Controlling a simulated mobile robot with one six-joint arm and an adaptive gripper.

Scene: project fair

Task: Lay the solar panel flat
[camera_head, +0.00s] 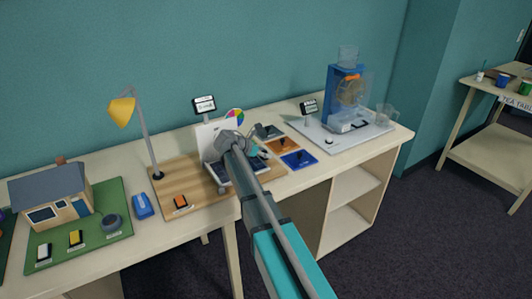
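What looks like the solar panel (218,174), dark with a pale frame, is on the wooden board (192,195) near the middle of the table. It appears tilted, but I cannot tell its exact angle. A white upright board (207,131) stands right behind it. My gripper (249,150) is over the panel, close to its upper part. My arm comes from the lower right and hides the panel's middle. The fingers are small and partly hidden, so I cannot tell whether they are open or touch the panel.
A yellow lamp (122,111) and an orange switch (181,202) are left of the panel. A model house (78,198) stands further left. Orange (283,146) and blue (299,159) tiles lie right. A blue dispenser (338,85) stands on a tray (330,146).

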